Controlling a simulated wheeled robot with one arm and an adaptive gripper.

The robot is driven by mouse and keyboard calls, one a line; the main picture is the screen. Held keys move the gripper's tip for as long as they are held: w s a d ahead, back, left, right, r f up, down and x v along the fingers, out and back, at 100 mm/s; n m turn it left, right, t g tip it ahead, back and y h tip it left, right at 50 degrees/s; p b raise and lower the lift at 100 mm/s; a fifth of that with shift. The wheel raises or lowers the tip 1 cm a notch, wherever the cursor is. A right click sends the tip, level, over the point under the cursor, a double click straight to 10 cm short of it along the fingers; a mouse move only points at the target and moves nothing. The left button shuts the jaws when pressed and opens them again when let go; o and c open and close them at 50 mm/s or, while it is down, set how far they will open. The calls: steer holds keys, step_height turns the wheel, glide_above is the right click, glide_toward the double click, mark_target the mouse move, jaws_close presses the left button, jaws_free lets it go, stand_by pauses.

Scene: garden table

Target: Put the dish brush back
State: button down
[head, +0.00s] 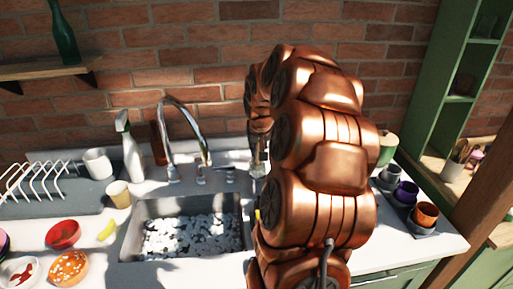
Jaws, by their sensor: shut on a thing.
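My copper-coloured arm fills the middle and right of the head view and hides much of what is behind it. My gripper (258,163) shows only in part, as a narrow dark grey piece at the arm's left edge, behind the sink's right back corner. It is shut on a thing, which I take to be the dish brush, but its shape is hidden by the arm. A small yellow bit (257,214) shows lower down beside the arm, at the sink's right edge; I cannot tell what it belongs to.
The sink (130,243) holds many white and grey bits, with a chrome tap (205,150) behind. Left are a spray bottle (130,147), white mug (98,163), beige cup (119,194), dish rack (35,180) and red bowl (62,234). Cups (406,192) stand right.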

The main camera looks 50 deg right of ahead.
mark_target(258, 165)
steer(key=shift+f, duration=2.8)
steer(key=shift+s+b, duration=0.1)
steer(key=shift+b, duration=1.05)
steer(key=shift+f+b, duration=0.5)
steer(key=shift+f, duration=0.15)
steer(key=c, duration=1.4)
jaws_free()
steer(key=shift+r, duration=0.1)
steer(key=v, duration=1.1)
